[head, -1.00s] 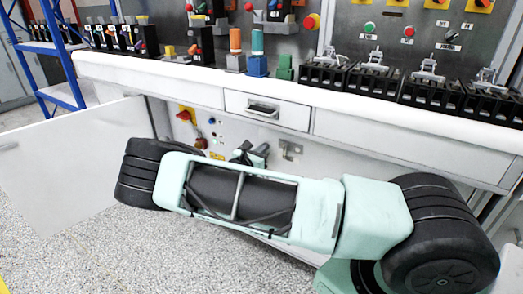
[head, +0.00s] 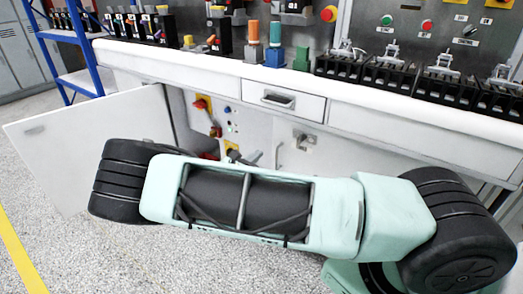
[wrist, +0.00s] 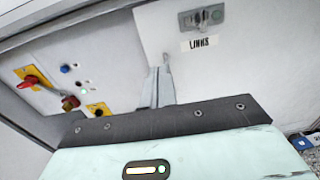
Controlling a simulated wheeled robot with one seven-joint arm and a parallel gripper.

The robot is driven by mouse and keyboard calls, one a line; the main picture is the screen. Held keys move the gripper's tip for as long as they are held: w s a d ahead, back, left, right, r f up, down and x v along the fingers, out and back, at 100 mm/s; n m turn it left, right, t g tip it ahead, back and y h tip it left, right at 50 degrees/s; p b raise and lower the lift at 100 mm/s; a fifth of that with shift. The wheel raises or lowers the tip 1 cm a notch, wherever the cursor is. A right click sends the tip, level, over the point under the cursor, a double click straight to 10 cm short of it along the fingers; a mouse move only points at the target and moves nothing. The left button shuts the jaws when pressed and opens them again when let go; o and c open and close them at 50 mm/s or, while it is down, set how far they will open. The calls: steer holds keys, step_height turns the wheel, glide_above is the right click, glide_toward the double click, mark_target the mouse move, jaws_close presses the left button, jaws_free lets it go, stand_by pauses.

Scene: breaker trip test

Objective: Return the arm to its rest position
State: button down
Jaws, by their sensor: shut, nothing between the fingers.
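My gripper (wrist: 159,87) is shut and empty; its grey fingers show in the wrist view in front of the pale cabinet panel. In the head view my gripper (head: 240,157) shows only partly, behind my pale green arm, just in front of the open lower cabinet. My arm lies bent across the lower part of the head view, its black joints at both ends. I cannot tell whether the fingertips touch the panel; nothing is held.
The cabinet door (head: 92,148) stands open at left. Inside is a red rotary switch (head: 202,104) on a yellow plate, also in the wrist view (wrist: 31,80). A lock or latch (wrist: 202,17) sits on the panel. The bench (head: 400,108) carries several black breakers. Floor at left is clear.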

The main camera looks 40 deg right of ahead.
steer(key=shift+s+a, duration=0.15)
steer(key=shift+a, duration=0.15)
steer(key=s+a+m+g+y, duration=0.75)
steer(key=s+a, duration=0.25)
steer(key=s, duration=0.4)
steer(key=s+a+r+m+t+y, duration=0.2)
steer(key=s+a+r+m+y, duration=0.65)
steer(key=s+a+r, duration=1)
step_height(320, 180, up, 14)
steer(key=d+n+y+p, duration=0.1)
steer(key=d+n+p, duration=0.1)
steer(key=p, duration=1.3)
steer(key=shift+s+d+f+y, duration=0.15)
steer(key=shift+s+d+y, duration=0.15)
steer(key=shift+s+y, duration=0.1)
